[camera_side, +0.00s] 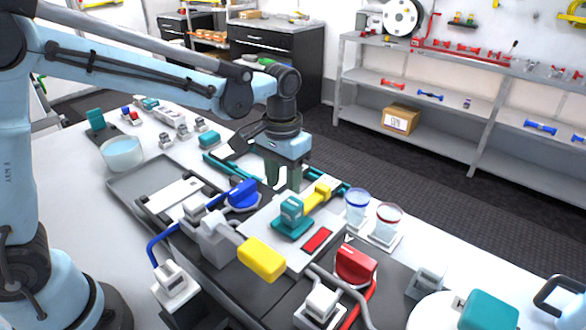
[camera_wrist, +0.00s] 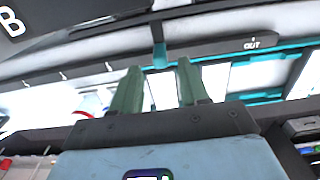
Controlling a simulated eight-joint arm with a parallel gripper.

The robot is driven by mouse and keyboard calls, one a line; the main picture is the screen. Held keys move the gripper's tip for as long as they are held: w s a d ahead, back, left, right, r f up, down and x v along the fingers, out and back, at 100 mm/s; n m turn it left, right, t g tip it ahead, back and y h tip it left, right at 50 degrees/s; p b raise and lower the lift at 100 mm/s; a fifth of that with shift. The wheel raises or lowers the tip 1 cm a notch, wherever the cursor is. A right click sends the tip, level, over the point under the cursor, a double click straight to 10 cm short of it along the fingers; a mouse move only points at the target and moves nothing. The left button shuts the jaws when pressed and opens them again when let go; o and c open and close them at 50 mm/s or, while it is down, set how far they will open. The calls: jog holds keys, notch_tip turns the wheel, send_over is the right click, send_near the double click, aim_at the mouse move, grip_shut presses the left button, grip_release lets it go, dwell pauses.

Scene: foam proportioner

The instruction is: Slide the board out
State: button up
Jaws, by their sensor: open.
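My gripper (camera_side: 283,187) points down over the back part of the work table, between teal rails (camera_side: 221,166) and a teal block with a yellow lever. In the wrist view my gripper (camera_wrist: 156,66) has two green fingers set apart, with nothing held between them. A grey bar marked "OUT" (camera_wrist: 222,48) runs across behind the fingertips, with a teal frame (camera_wrist: 270,62) around bright panels below it. I cannot tell for certain which part is the board, or whether the fingers touch the bar; the arm hides part of the rails.
Close to my gripper stand the yellow lever (camera_side: 318,194), a blue knob (camera_side: 243,195) and two clear cups, one blue-rimmed (camera_side: 357,205) and one red-rimmed (camera_side: 388,220). A yellow handle (camera_side: 262,259) and a red knob (camera_side: 356,263) are nearer the front. A grey tray (camera_side: 125,187) lies left.

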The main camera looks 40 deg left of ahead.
jog(key=shift+f, duration=2.4)
jog(key=shift+c, duration=0.3)
grip_shut()
